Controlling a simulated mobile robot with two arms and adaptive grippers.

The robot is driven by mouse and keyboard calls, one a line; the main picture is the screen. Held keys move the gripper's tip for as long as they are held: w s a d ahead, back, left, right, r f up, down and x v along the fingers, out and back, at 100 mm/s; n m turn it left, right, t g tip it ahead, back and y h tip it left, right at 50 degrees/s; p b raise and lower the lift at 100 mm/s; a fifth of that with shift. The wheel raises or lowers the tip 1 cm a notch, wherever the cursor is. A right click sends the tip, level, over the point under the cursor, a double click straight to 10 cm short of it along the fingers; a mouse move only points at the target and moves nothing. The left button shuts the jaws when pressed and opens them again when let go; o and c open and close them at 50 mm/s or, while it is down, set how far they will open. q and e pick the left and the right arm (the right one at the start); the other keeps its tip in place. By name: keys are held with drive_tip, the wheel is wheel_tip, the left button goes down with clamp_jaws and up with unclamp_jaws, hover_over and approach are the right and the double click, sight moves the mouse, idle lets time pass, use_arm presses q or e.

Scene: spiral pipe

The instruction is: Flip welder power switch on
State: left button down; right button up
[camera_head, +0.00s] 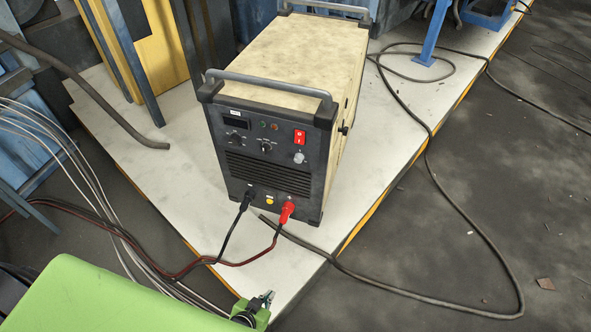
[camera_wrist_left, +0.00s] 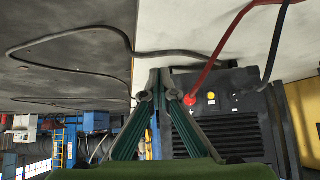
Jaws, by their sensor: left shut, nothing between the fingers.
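The welder (camera_head: 265,178) is a dark-fronted box with a cream top, standing upright on a pale platform. Its red power switch (camera_head: 299,137) sits at the upper right of the front panel; whether it is on or off is too small to tell. My left gripper (camera_head: 268,298) is low in the head view, in front of and below the welder, apart from the switch. In the left wrist view the scene is upside down; my left gripper's fingers (camera_wrist_left: 159,94) are shut and empty before the welder front (camera_wrist_left: 235,135). The switch cannot be made out there. My right gripper is not in view.
A red plug (camera_head: 287,212) and a black plug (camera_head: 249,199) with cables stick out of the welder's lower front. A dark cable (camera_head: 470,225) loops over the floor at right. The platform (camera_head: 150,165) has a yellow-striped edge. Metal handles (camera_head: 270,85) top the welder.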

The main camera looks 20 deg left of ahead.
sight(299, 139)
use_arm(q)
drive_tip(key=w+r+t+b, duration=0.4)
drive_tip(key=w+r+b, duration=0.15)
drive_tip(key=w, duration=0.45)
drive_tip(key=w+r+t+b, duration=0.5)
drive_tip(key=w+b, duration=0.1)
drive_tip(key=w, duration=0.4)
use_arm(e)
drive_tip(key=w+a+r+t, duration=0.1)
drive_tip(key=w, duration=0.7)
use_arm(q)
wheel_tip(299, 139, up, 18)
drive_tip(key=w+a+n+t+b, duration=0.1)
drive_tip(key=t+b, duration=0.7)
drive_tip(key=b, duration=0.2)
drive_tip(key=shift+a+b, duration=0.3)
drive_tip(key=shift+a, duration=0.05)
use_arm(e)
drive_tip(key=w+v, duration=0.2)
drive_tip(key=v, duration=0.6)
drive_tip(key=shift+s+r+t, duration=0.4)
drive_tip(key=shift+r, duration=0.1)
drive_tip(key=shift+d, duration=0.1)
